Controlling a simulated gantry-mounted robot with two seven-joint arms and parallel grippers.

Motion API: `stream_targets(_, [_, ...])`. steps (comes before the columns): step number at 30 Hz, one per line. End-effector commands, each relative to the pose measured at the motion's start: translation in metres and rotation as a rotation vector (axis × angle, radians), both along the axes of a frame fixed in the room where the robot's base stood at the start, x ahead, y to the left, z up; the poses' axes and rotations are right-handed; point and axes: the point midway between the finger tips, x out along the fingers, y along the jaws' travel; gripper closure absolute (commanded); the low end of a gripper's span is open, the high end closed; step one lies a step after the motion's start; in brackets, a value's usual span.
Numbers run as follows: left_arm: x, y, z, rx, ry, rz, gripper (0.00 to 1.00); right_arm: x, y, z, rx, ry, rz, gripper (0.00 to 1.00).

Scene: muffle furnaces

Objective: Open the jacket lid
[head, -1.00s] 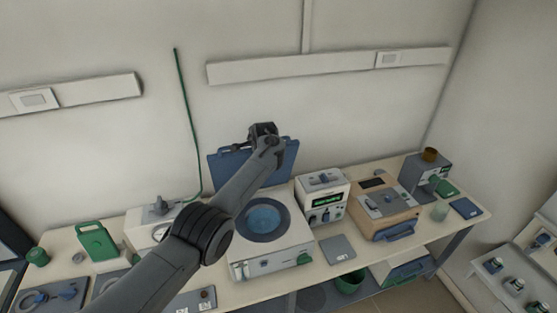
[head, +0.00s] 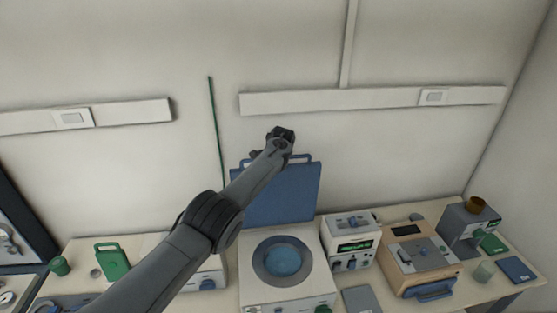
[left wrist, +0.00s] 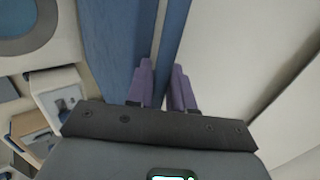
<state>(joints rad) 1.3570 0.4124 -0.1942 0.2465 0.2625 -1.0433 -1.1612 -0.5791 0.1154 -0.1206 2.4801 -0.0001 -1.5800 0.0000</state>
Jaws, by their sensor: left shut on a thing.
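The jacket lid (head: 285,192) is a blue panel with a handle bar along its top edge. It stands raised, close to upright, at the back of a white unit (head: 312,283). The unit's round opening (head: 283,260), with a grey ring and blue inside, is uncovered. My left gripper (head: 262,153) is at the lid's top edge, and the arm hides part of the lid. In the left wrist view, my left gripper's purple fingers (left wrist: 163,82) are shut on the lid's handle bar, beside the blue panel (left wrist: 108,40). My right gripper is in no view.
A white device with a green display (head: 350,241) and a wooden-sided device (head: 422,267) stand right of the unit. A grey plate (head: 360,300) lies in front. The wall with a white rail (head: 375,99) is close behind the lid. A green cord (head: 215,130) hangs left.

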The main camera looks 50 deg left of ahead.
Motion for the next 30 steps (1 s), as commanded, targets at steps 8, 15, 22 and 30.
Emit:
stream_targets(8, [0.0007, 0.0000, 0.0008, 0.001, -0.002, -0.003, 1.00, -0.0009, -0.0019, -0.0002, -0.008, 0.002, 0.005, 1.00])
stream_targets(15, [0.0009, -0.0003, 0.0008, 0.001, -0.002, -0.005, 1.00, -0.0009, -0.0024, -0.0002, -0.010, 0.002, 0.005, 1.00])
stream_targets(22, [0.0006, -0.0004, 0.0000, 0.001, -0.001, -0.004, 0.61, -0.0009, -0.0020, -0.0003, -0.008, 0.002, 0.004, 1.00])
stream_targets(30, [0.0000, -0.0006, -0.0013, 0.000, 0.002, -0.004, 0.61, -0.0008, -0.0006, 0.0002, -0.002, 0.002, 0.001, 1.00])
